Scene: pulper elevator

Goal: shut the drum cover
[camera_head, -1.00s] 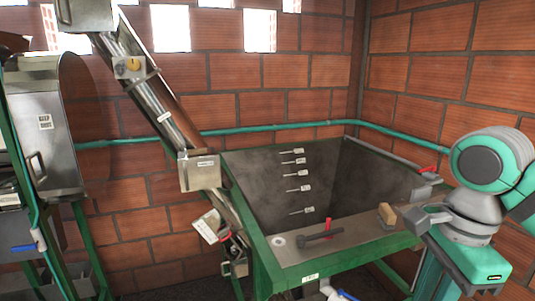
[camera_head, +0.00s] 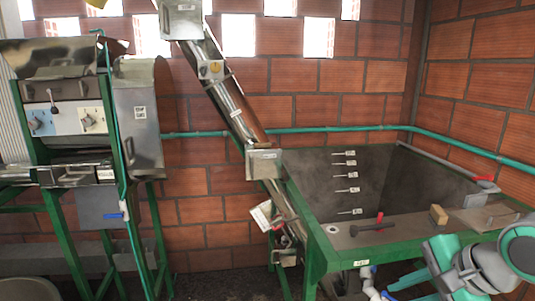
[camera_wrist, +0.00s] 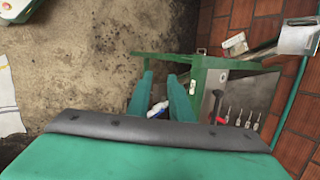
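The pulper (camera_head: 68,125) stands at the left in the head view, on a green frame. A curved steel cover (camera_head: 137,115) with a label and a handle hangs at its right side, apart from the front panel. I take it for the drum cover; its hinge is not clear. Another bent steel sheet (camera_head: 55,58) tops the machine. My gripper (camera_wrist: 160,75) shows in the wrist view with its two teal fingers apart and nothing between them. It points down at the floor, far right of the pulper. The cover is not in the wrist view.
A sloping elevator tube (camera_head: 235,110) stands between the pulper and a grey tank (camera_head: 330,225). A hammer (camera_head: 372,226) and a brush (camera_head: 438,214) lie on the tank's ledge. A green pipe (camera_head: 330,128) runs along the brick wall. Floor shows between pulper and elevator.

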